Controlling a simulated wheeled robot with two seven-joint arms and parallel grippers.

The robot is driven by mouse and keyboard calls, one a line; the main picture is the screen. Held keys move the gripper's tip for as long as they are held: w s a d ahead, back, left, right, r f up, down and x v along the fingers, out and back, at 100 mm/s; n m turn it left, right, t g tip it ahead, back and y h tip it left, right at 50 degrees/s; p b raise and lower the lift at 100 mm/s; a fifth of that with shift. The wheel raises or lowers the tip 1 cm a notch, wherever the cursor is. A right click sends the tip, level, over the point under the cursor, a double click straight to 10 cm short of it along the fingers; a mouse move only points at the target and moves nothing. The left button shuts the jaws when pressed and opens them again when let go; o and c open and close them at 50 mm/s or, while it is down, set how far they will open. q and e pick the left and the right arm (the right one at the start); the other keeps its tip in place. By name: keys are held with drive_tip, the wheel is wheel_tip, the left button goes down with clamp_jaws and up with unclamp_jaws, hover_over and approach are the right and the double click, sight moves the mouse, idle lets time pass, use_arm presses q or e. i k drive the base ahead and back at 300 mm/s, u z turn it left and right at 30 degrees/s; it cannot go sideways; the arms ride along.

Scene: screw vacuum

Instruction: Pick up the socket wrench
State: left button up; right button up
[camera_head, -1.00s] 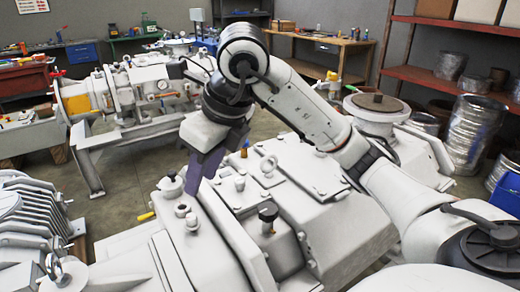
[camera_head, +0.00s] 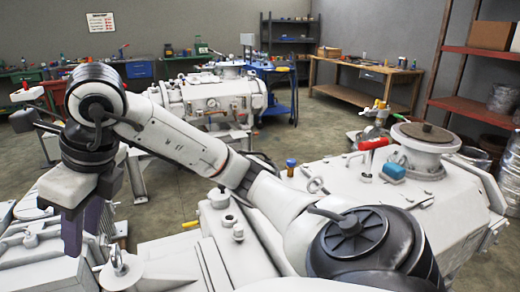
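I cannot clearly make out a socket wrench in this view. My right gripper (camera_head: 82,226) hangs at the left of the picture with its dark purple fingers pointing down, over the ribbed part of a pale machine. No object shows at its fingertips, and the gap between the fingers is not clear from this angle. My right arm crosses the middle of the picture and hides part of the machine behind it. My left gripper is not in view.
A wooden workbench (camera_head: 365,73) and a red shelf (camera_head: 470,108) stand behind. Open floor shows between the machines and the workbench.

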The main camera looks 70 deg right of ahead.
sight(372, 145)
drive_tip(key=u, duration=0.05)
drive_tip(key=k, duration=0.55)
drive_tip(key=z, duration=2.65)
